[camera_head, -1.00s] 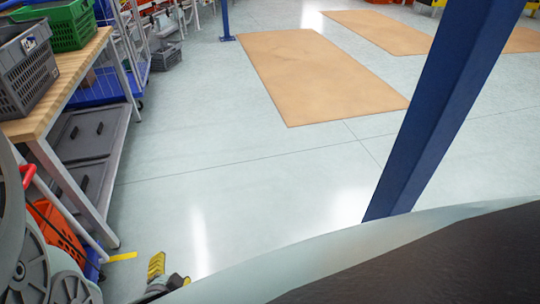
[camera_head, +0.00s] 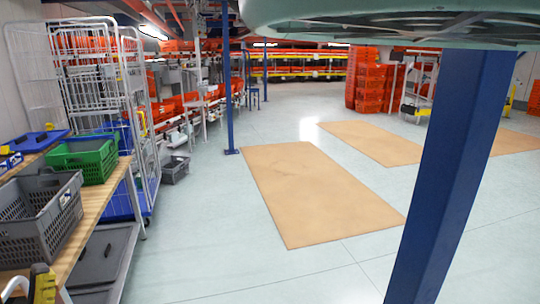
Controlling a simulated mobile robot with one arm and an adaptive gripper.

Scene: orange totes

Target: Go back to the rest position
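My gripper is not in view. A large pale rounded part with a dark underside (camera_head: 390,22) crosses the top right of the head view, very close to the camera; I cannot tell for certain whether it is mine. The task names no other object.
A blue post (camera_head: 450,180) stands close on the right. A wooden bench (camera_head: 100,200) at left holds a grey crate (camera_head: 40,225) and a green crate (camera_head: 88,160). White cage trolleys (camera_head: 100,80) stand behind. Stacked orange totes (camera_head: 368,85) are at the back. Open floor surrounds tan mats (camera_head: 315,195).

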